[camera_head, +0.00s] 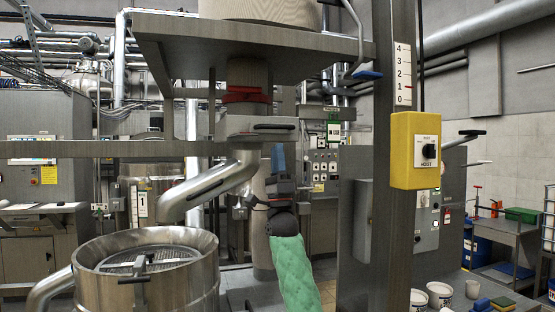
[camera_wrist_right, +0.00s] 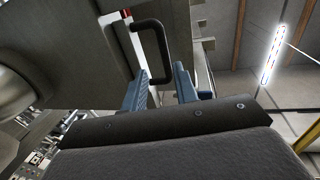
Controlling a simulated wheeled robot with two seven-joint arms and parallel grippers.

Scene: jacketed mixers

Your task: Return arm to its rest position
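My right arm, in a green sleeve (camera_head: 297,270), rises from the bottom of the head view. Its right gripper (camera_head: 278,150) points up, with blue fingers just under a grey slide valve housing with a black handle (camera_head: 274,127). In the right wrist view the two blue fingers of the right gripper (camera_wrist_right: 160,74) stand apart. The black loop handle (camera_wrist_right: 151,24) lies beyond them, its lower end showing in the gap between the fingertips. I cannot tell whether either finger touches it. My left gripper is not in view.
A steel pipe spout (camera_head: 215,183) hangs left of my right gripper, above a round steel vessel (camera_head: 180,244) with a grid. A grey post with a yellow switch box (camera_head: 415,150) stands to the right. A grey platform (camera_head: 240,38) is overhead.

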